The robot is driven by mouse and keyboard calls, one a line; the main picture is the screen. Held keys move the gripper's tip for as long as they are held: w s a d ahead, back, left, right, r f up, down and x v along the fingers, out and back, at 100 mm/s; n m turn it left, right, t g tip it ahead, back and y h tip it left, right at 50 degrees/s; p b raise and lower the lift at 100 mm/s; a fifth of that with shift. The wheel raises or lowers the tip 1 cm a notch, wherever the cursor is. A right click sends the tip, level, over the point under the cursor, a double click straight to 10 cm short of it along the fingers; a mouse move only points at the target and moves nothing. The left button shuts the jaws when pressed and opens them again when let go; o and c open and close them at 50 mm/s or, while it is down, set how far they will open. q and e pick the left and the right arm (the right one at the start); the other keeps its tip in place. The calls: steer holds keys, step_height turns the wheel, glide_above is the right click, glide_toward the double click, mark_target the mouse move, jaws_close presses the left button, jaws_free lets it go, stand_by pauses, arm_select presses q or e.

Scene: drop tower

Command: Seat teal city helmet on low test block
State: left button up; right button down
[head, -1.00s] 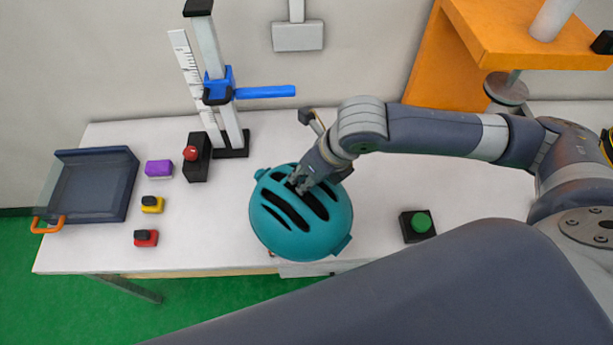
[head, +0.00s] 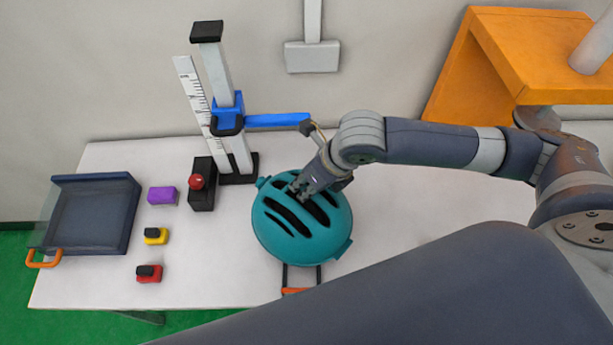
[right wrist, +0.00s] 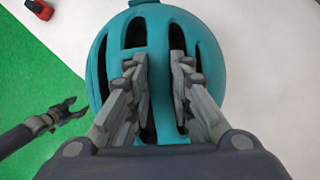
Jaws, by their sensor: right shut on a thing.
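The teal city helmet (head: 328,247) has its dome and dark vents facing up. My right gripper (head: 298,188) is shut on a rib of the helmet, its fingers in the vents. In the right wrist view the helmet (right wrist: 182,118) lies below the fingers (right wrist: 160,68), which straddle a teal rib. Whether the helmet touches anything below cannot be told. I cannot make out the low test block; the helmet and my arm cover part of the table. My left gripper (right wrist: 66,114) shows at the left of the right wrist view, open and empty, apart from the helmet.
Behind the helmet stands a drop tower (head: 220,85) with a blue arm (head: 278,120). Left are a red-button box (head: 201,185), purple block (head: 162,195), yellow (head: 155,236) and red (head: 149,273) pieces, and a dark tray (head: 90,215). An orange-and-black frame (head: 300,290) shows at the front edge.

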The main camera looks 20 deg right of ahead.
steer(key=shift+w+f+b, duration=0.25)
steer(key=shift+f+b, duration=0.55)
steer(key=shift+f, duration=0.45)
step_height(320, 180, down, 3)
steer(key=b, duration=0.3)
step_height(320, 180, down, 3)
steer(key=b, duration=0.3)
steer(key=shift+b, duration=0.35)
steer(key=shift+f, duration=0.3)
steer(key=shift+f+b, duration=0.5)
steer(key=shift+f, duration=0.4)
steer(key=shift+r, duration=0.1)
arm_select(q)
step_height(320, 180, down, 9)
steer(key=w, duration=0.2)
steer(key=shift+w+p, duration=0.3)
steer(key=shift+p, duration=0.05)
steer(key=shift+r, duration=0.25)
arm_select(e)
steer(key=shift+a, duration=0.1)
arm_select(q)
steer(key=shift+s+r+p, duration=0.1)
steer(key=shift+r+p, duration=0.1)
steer(key=shift+p, duration=0.25)
arm_select(e)
steer(key=shift+a, duration=0.1)
